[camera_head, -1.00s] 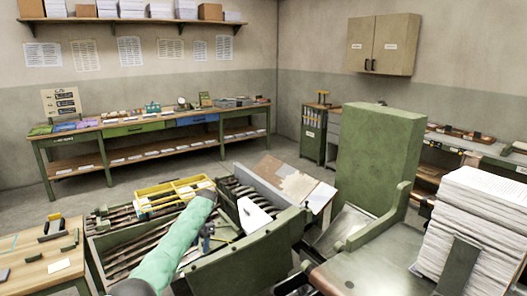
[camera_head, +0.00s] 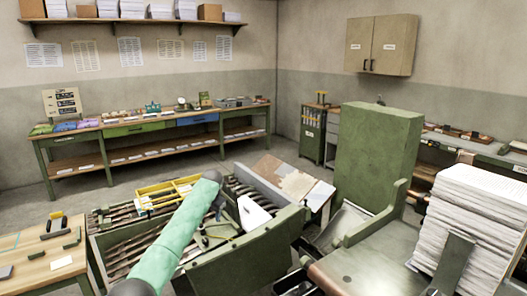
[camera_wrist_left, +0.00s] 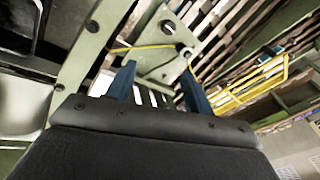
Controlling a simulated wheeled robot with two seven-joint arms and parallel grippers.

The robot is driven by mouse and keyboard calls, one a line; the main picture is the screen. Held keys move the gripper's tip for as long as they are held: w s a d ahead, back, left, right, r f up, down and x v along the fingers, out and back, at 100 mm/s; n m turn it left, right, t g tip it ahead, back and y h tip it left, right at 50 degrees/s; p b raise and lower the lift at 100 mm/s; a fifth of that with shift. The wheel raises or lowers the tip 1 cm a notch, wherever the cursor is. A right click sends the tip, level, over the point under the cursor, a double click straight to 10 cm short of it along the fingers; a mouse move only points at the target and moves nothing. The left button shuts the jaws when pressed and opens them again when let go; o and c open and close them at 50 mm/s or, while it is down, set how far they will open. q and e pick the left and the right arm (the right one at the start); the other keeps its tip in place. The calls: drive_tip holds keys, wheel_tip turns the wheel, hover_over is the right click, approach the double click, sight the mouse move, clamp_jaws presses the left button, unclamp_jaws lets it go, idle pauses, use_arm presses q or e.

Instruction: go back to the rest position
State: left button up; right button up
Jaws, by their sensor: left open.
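My left arm, in a pale green sleeve, comes up from the bottom of the head view. My left gripper (camera_head: 206,236) is partly hidden beside the sleeve, over the green machine with slatted trays (camera_head: 130,243). In the left wrist view, its two blue fingers (camera_wrist_left: 158,88) stand apart with nothing held between them. Beyond the fingertips is a pale green bracket (camera_wrist_left: 150,55) with a dark round knob and a yellow line. My right gripper is not in view.
A yellow rack (camera_head: 168,193) stands on the machine's far side. A green high-backed stand (camera_head: 375,160) and a tall paper stack (camera_head: 475,220) are at right. A wooden table (camera_head: 45,262) is at left. Floor is open before the long back bench (camera_head: 150,128).

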use_arm(q)
drive_tip(key=d+r+n+t, duration=0.1)
drive_tip(key=d+r+t, duration=0.3)
drive_tip(key=r, duration=0.4)
drive_tip(key=s+d+f+t+h, duration=0.1)
drive_tip(key=s+d+f+h, duration=0.1)
drive_tip(key=s+d+f, duration=0.15)
drive_tip(key=s+a+f+n+g, duration=0.1)
drive_tip(key=s+f, duration=1.6)
drive_tip(key=s, duration=0.4)
drive_tip(key=s+a+f+n+g, duration=0.1)
drive_tip(key=s+f, duration=1.6)
drive_tip(key=s, duration=0.4)
drive_tip(key=s+f+g, duration=0.1)
drive_tip(key=s+f, duration=0.4)
drive_tip(key=s, duration=0.5)
drive_tip(key=s+f+g, duration=0.2)
drive_tip(key=s+f, duration=0.3)
drive_tip(key=s, duration=0.5)
drive_tip(key=s+f+g, duration=0.2)
drive_tip(key=s+f, duration=0.4)
drive_tip(key=s, duration=0.4)
drive_tip(key=shift+s+n, duration=0.3)
drive_tip(key=shift+s, duration=0.1)
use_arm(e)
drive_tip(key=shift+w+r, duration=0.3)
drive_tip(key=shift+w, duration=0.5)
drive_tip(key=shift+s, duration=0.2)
